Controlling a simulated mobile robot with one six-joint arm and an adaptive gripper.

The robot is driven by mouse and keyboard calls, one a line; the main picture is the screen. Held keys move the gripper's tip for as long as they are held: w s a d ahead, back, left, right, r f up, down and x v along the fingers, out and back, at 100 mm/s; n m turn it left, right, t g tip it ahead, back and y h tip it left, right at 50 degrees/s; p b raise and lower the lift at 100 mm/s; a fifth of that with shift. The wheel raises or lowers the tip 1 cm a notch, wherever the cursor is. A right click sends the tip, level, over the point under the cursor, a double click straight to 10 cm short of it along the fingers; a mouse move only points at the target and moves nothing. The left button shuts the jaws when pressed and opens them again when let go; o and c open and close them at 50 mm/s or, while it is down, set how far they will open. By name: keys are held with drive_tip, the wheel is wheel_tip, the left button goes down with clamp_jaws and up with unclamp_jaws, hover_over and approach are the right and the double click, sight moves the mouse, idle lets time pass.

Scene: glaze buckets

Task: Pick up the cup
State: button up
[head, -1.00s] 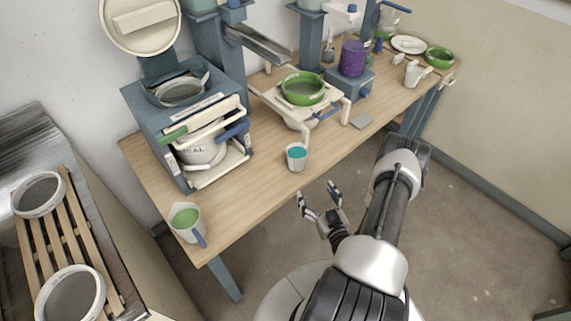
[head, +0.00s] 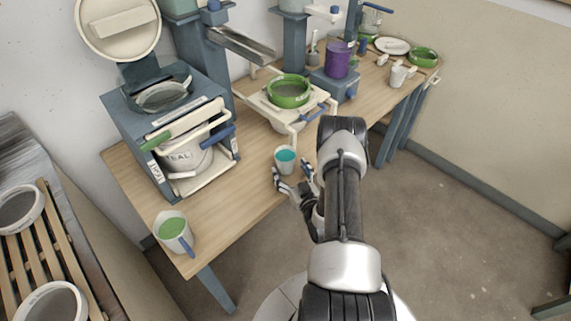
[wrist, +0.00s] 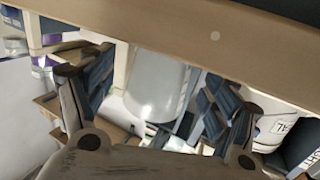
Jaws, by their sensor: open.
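A small white cup (head: 286,161) with teal contents stands upright near the front edge of the table. My gripper (head: 292,174) is open at that edge, its two fingers pointing at the cup, one toward each side of it. In the wrist view the cup (wrist: 157,85) appears as a pale, translucent-looking shape between the spread fingers of my gripper (wrist: 160,92). The fingers do not appear closed on it; whether either one touches it I cannot tell.
A white jug (head: 173,233) with green contents and a blue handle stands at the table's front left corner. A blue-grey machine (head: 165,125) holding a pail stands behind it. A green-rimmed sieve (head: 288,92) on a cream stand is behind the cup. The wooden table (head: 232,196) is bare left of the cup.

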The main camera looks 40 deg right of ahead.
sight(288, 169)
drive_tip(key=b+x, duration=0.1)
drive_tip(key=x, duration=0.3)
drive_tip(key=shift+a, duration=0.1)
drive_tip(key=shift+c, duration=0.5)
drive_tip(key=c, duration=1.3)
